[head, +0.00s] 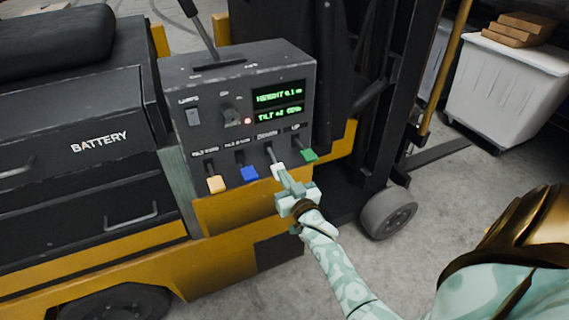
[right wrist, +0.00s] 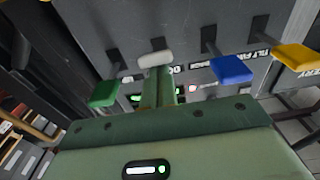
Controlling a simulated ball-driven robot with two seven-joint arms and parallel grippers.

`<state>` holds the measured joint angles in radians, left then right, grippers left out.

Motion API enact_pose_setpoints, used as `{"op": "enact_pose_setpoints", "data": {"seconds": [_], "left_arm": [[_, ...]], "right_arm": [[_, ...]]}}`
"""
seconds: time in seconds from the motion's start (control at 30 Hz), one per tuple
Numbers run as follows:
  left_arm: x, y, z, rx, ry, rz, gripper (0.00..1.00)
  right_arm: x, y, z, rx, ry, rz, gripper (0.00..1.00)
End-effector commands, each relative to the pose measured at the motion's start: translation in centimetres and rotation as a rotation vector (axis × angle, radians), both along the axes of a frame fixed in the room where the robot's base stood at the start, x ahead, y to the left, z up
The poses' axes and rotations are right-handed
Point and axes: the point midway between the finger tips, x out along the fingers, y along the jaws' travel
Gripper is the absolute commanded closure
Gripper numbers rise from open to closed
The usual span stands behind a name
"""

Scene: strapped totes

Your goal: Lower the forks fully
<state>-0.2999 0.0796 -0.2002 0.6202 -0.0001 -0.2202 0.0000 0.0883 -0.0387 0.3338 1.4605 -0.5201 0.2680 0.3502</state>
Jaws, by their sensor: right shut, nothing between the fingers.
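A dark control panel (head: 240,85) on the yellow forklift carries a row of levers with yellow (head: 215,184), blue (head: 249,173), white (head: 278,169) and green (head: 308,155) knobs. The label above the white knob looks like DOWN and the one above the green like UP. The green display (head: 279,97) seems to read a height near 0.1 m. My right gripper (head: 284,178) is shut and empty, its tips at the white knob; touching is unclear. In the right wrist view the white knob (right wrist: 154,59) is just beyond the fingertips (right wrist: 160,78). A dark fork (head: 446,151) shows low near the floor. My left gripper is out of view.
The blue (right wrist: 231,69) and green (right wrist: 104,93) knobs flank the white one closely. A tall lever (head: 198,28) stands on top of the panel. The black mast (head: 392,85) rises to the right. A white tote (head: 503,90) with brown boxes (head: 520,29) stands beyond it.

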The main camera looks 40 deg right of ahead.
Motion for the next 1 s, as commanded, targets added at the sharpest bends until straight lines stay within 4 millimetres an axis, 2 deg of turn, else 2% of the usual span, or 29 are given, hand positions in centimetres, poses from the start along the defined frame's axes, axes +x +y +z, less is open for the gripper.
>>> {"op": "enact_pose_setpoints", "data": {"seconds": [0.03, 0.83, 1.0], "left_arm": [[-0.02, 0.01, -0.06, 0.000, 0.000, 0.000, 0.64], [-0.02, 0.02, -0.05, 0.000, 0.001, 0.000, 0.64], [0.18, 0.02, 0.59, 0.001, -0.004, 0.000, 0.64]], "right_arm": [[-0.24, -0.05, -0.77, 0.001, 0.018, -0.003, 1.00], [-0.23, -0.05, -0.75, 0.001, 0.018, -0.003, 1.00], [-0.21, -0.06, -0.01, 0.000, 0.016, -0.002, 1.00]]}}
